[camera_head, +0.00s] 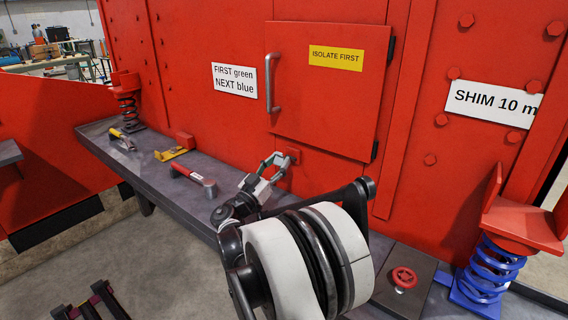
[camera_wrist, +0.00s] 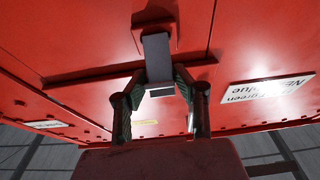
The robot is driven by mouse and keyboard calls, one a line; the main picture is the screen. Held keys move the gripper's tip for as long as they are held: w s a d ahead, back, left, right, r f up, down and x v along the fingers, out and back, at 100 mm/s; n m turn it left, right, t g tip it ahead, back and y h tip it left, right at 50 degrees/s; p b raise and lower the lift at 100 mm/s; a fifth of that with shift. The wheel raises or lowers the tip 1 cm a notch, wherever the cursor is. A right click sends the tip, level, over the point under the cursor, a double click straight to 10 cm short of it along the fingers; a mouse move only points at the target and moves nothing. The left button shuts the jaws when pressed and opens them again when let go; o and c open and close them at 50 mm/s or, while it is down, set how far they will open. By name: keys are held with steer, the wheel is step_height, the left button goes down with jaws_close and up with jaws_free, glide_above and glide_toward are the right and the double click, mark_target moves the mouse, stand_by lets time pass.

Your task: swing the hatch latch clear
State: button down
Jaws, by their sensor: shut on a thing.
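The red hatch (camera_head: 330,95) is closed flat in the red wall, with a grey vertical handle (camera_head: 272,83) on its left side. A small red latch block (camera_head: 293,156) sits on the wall just below the hatch's lower left corner. My gripper (camera_head: 277,160) reaches up to it from below. In the wrist view a grey latch bar (camera_wrist: 157,55) hangs from a red mount, and its end lies between the two fingertips of my gripper (camera_wrist: 161,90), which are shut on it. The head view hides most of the bar behind the fingers.
A grey ledge (camera_head: 92,129) below the wall carries a red-labelled tool (camera_head: 193,178), a yellow bracket (camera_head: 170,154) and another hand tool (camera_head: 122,140). A red spring unit stands left, a blue spring (camera_head: 492,268) right.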

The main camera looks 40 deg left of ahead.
steer(key=c, duration=1.4)
jaws_free()
steer(key=shift+o, duration=0.2)
steer(key=shift+s, duration=0.1)
steer(key=shift+s+f, duration=0.15)
steer(key=shift+s, duration=0.15)
steer(key=s, duration=1.4)
steer(key=shift+d+f, duration=0.25)
steer(key=shift+f, duration=0.15)
